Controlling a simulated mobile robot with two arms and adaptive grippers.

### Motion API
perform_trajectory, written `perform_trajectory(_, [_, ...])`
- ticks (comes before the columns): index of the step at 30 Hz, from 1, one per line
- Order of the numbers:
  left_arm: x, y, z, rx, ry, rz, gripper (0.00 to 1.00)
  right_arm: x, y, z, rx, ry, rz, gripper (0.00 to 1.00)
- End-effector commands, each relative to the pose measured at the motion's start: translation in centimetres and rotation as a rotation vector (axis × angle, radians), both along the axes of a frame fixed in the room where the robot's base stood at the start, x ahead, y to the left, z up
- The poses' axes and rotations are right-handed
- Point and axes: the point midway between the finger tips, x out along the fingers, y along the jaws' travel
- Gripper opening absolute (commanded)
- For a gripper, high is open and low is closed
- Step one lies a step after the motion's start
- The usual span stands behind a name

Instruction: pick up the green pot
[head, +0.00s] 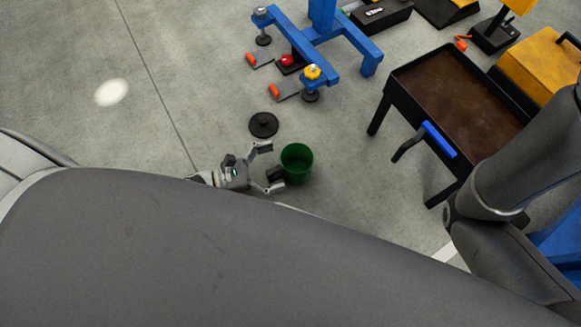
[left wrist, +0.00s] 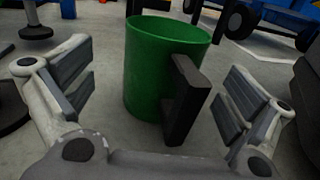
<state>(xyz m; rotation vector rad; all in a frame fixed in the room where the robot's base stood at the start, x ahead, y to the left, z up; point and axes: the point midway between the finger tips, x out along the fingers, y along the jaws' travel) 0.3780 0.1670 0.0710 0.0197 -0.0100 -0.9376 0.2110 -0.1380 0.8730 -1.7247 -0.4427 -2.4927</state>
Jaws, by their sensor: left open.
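The green pot (head: 299,160) stands upright on the grey floor, an open cylinder with a dark block-like handle (head: 275,174) on its near-left side. My left gripper (head: 266,168) is open just left of the pot, with its fingers pointing toward it. In the left wrist view the pot (left wrist: 150,70) stands ahead between the open fingers (left wrist: 160,95). Its black upright handle (left wrist: 184,100) faces me between the fingers, and no finger appears to touch it. My right gripper is not in view.
A black round lid (head: 263,125) lies on the floor above the gripper. A black-framed brown-topped cart (head: 450,90) with a blue handle stands to the right. The floor at left is clear.

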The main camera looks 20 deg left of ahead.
Motion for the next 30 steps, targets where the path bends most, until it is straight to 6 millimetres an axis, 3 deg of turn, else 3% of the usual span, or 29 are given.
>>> perform_trajectory(6, [1.5, -2.9, 0.0, -0.002, 0.000, -0.001, 1.00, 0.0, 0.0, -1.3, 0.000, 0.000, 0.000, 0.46])
perform_trajectory(16, [1.9, -3.4, 0.2, -0.002, 0.002, 0.000, 0.99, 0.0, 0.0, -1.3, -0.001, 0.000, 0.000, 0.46])
perform_trajectory(30, [1.9, -3.3, 0.2, -0.002, 0.002, 0.000, 0.39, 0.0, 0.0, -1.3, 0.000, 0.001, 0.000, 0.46])
